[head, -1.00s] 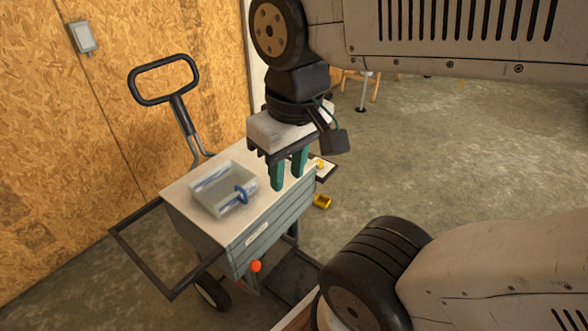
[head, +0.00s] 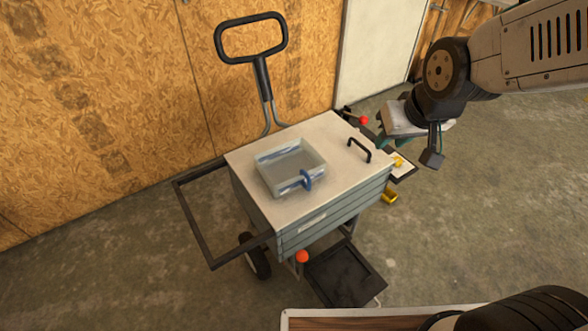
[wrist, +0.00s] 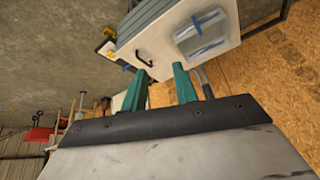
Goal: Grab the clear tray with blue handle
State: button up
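The clear tray (head: 288,170) sits on the pale top of a grey cart (head: 244,160). Its blue handle (head: 307,180) stands at its front right side. Something pale and blue lies inside or shows through it; I cannot tell which. The tray also shows in the wrist view (wrist: 203,40), beyond my fingers. My gripper (head: 392,143) is beyond the cart's right edge, apart from the tray. In the wrist view its two green fingers (wrist: 161,82) stand apart with nothing between them.
A black handle (head: 360,149) rises from the cart top, right of the tray. A tall black push handle (head: 251,36) stands at the back and a dark frame (head: 200,225) juts out left. A wooden wall is behind; concrete floor lies open at right.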

jog(key=w+a+f+n+t+y, duration=0.1)
jog(key=w+a+f+t, duration=0.1)
jog(key=w+a+f, duration=0.35)
jog(key=n+t+y, duration=0.3)
jog(key=t+y, duration=0.2)
send_near(266, 175)
jog(key=x, duration=1)
jog(key=shift+f, duration=0.25)
grip_shut()
